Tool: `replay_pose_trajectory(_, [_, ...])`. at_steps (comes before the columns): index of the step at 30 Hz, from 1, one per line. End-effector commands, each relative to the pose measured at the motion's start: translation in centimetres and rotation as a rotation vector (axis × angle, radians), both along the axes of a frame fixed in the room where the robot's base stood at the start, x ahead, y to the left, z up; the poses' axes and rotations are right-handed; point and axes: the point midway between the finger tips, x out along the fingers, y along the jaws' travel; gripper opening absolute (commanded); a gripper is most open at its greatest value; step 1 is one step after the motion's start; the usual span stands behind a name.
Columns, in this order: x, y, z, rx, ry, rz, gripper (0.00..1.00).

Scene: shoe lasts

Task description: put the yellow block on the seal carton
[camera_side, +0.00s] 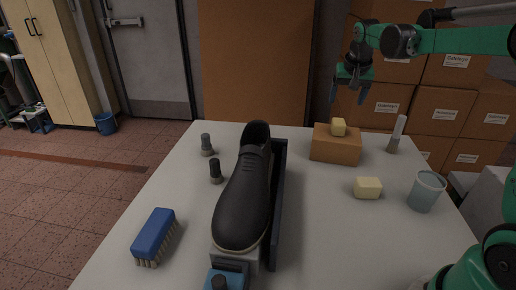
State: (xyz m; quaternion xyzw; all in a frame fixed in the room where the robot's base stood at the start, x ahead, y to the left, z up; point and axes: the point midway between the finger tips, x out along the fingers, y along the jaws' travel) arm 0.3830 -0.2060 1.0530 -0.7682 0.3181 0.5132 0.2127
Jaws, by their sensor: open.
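A small yellow block (338,127) sits on top of the orange-brown carton (335,148) at the back right of the table. A second, paler yellow block (367,188) lies on the table in front of the carton and to its right. My gripper (348,97) is open and empty, pointing down. It hangs above the yellow block on the carton, apart from it, with clear space between. I cannot read any seal or label on the carton.
A black shoe (245,195) stands on a stand beside a dark upright plate (279,190). A cup (426,191) and a white-topped bottle (396,135) stand at the right. A blue brush (153,233) lies front left. Two small dark pieces (206,145) (215,171) stand left of the shoe.

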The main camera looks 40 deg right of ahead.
Motion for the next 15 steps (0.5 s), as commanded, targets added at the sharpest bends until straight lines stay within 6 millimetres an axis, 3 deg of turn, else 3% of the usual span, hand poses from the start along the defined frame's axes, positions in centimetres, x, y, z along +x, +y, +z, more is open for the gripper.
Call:
replay_pose_trajectory(8, [-0.9,1.8,2.4,-0.004,-0.007,0.036,0.76])
replay_pose_trajectory(11, [-1.8,4.6,2.7,-0.012,-0.027,0.123,0.76])
replay_pose_trajectory(15, [-4.4,10.4,2.6,-0.033,-0.076,0.322,0.76])
